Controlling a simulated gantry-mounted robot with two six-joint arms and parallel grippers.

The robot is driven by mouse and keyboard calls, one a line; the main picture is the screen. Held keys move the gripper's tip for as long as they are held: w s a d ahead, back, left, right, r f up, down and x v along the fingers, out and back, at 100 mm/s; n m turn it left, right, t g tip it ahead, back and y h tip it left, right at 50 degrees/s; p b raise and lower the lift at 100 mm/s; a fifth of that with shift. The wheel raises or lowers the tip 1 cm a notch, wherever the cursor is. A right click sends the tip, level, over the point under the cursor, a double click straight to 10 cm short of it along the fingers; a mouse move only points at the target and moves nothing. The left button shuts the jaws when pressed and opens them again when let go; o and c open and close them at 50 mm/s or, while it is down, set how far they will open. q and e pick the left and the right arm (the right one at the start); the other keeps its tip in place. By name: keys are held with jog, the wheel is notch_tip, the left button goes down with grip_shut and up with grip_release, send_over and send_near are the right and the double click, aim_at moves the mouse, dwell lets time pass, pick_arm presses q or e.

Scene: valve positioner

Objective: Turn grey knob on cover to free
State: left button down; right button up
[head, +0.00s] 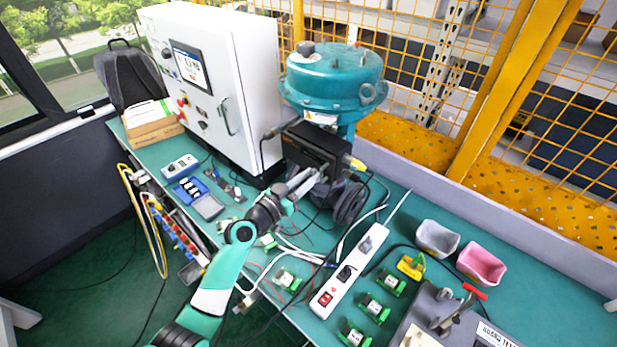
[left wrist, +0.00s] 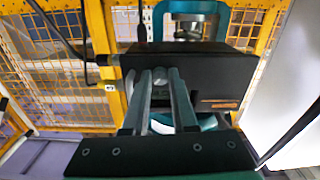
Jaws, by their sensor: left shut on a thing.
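The black positioner box (head: 318,146) is mounted below the teal actuator (head: 335,78); its cover fills the middle of the left wrist view (left wrist: 215,72). My left gripper (head: 316,174) reaches the box's front from the lower left, its fingers against the cover. In the left wrist view, the left gripper's (left wrist: 160,76) fingertips are close together, shut on a small grey part at the cover, which looks like the grey knob (left wrist: 159,73). The fingers mostly hide the knob, and its turned position cannot be read. My right gripper is not in view.
A white control cabinet (head: 205,85) stands close left of the actuator. A white power strip (head: 350,270), small green modules, a grey bin (head: 437,240) and a pink bin (head: 481,263) lie to the right. Cables run across the teal bench below the box. A yellow mesh fence stands behind.

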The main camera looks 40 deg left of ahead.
pick_arm(q)
jog(key=n, duration=0.8)
jog(key=shift+n+p, duration=0.3)
jog(key=shift+p, duration=0.1)
jog(key=n+p, duration=0.1)
jog(key=n, duration=0.3)
jog(key=shift+r, duration=0.1)
jog(key=shift+n+p, duration=0.5)
jog(key=shift+n, duration=1.7)
jog(key=c, duration=1)
grip_release()
jog(key=shift+s, duration=0.1)
